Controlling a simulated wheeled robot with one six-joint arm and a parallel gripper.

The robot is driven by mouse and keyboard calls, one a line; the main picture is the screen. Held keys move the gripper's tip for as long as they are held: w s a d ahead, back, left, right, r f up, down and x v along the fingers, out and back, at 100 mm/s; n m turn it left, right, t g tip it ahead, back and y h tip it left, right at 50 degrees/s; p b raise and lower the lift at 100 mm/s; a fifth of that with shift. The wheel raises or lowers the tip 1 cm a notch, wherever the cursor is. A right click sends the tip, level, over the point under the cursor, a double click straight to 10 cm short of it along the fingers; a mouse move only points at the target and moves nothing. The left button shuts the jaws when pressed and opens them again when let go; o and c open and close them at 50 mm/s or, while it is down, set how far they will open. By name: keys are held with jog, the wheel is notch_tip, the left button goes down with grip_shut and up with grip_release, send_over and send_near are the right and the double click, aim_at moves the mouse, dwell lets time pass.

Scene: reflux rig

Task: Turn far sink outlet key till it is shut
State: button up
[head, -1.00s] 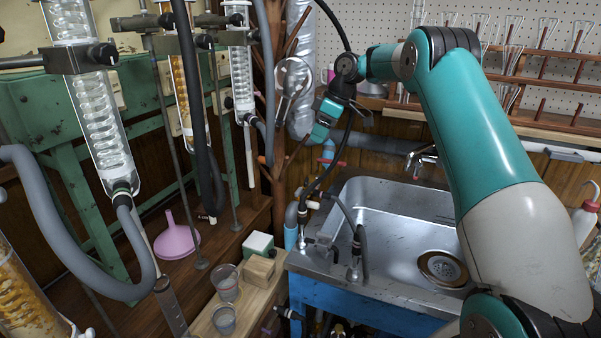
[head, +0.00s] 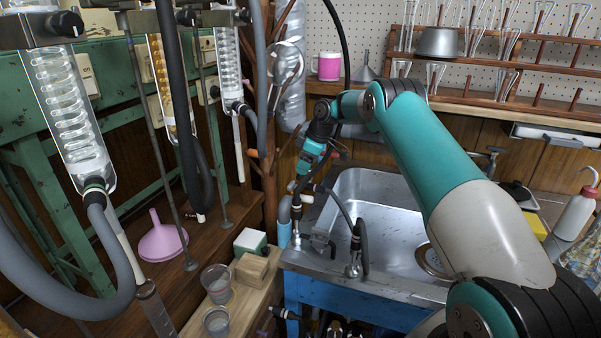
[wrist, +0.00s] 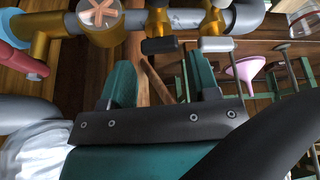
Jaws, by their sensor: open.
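My gripper (wrist: 160,82) is open and empty, with its two teal fingers apart. In the head view my gripper (head: 305,165) hangs over the far left corner of the sink (head: 375,205). Two small brass valves hang from a grey pipe in the wrist view. One has a black key (wrist: 160,46), the other a pale grey key (wrist: 216,44). The black one appears to be the farther outlet key. Both keys lie crosswise, beyond the fingertips and apart from them. In the head view the pale key (head: 307,199) shows just below my gripper; the black one is hard to make out.
A brass valve with a copper-coloured cross handle (wrist: 100,12) sits left of the two keys. A branching brown stand (head: 270,150) and glass condensers stand close on the left. A black hose (head: 361,245) rises at the sink's left edge. The sink basin is open.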

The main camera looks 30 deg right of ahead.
jog(key=shift+x, duration=1.5)
jog(key=shift+c, duration=0.2)
jog(key=c, duration=0.6)
jog(key=shift+m+t+b, duration=0.3)
jog(key=shift+m+b, duration=0.15)
jog(key=shift+m, duration=0.15)
jog(key=shift+m+h, duration=0.4)
jog(key=shift+m, duration=0.5)
jog(key=o, duration=0.6)
jog(key=shift+o, duration=0.2)
jog(key=shift+r, duration=0.1)
